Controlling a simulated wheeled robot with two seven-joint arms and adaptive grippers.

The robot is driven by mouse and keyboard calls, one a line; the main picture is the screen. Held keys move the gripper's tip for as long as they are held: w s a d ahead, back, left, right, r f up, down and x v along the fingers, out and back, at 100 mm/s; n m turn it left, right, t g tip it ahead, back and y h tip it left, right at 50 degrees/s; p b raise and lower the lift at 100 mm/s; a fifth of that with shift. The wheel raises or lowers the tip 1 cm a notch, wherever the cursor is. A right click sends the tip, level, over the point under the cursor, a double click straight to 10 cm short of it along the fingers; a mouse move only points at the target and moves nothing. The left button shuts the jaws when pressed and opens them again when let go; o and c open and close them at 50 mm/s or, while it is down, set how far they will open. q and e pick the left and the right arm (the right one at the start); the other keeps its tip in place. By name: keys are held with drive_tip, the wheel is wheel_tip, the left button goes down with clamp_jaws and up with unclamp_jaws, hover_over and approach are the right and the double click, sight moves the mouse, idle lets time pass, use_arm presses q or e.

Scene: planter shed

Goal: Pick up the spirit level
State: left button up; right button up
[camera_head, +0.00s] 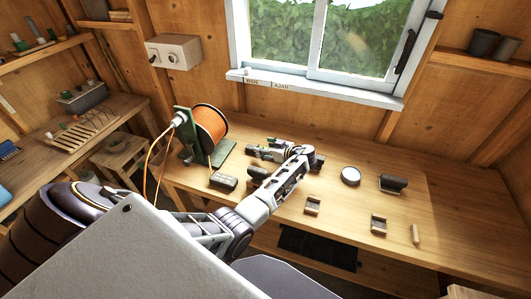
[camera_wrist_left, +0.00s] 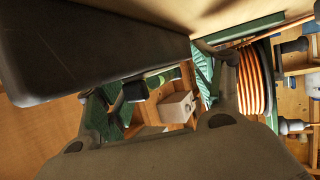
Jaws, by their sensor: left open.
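I cannot make out the spirit level for sure in either view; my arm covers part of the workbench (camera_head: 341,218). My left gripper (camera_head: 256,152) is above the back middle of the bench, pointing left toward the cable reel. In the left wrist view its open fingers (camera_wrist_left: 158,88) stand apart, with nothing seen held between them. A large dark block fills the upper left of that view, very close to the camera; I cannot tell what it is. A dark object (camera_head: 257,173) lies just below the gripper in the head view, partly hidden. My right gripper is out of view.
An orange cable reel (camera_head: 210,125) on a green stand is left of the gripper; it also shows in the left wrist view (camera_wrist_left: 255,80). A dark block (camera_head: 223,181), a round tin (camera_head: 350,175), a dark roll (camera_head: 393,184) and small wooden pieces lie on the bench. Its right end is clear.

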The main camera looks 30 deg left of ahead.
sight(265, 147)
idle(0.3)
use_arm(q)
clamp_jaws()
idle(0.4)
drive_tip(key=shift+r, duration=0.1)
drive_tip(key=shift+r+b, duration=0.65)
drive_tip(key=shift+r, duration=4.3)
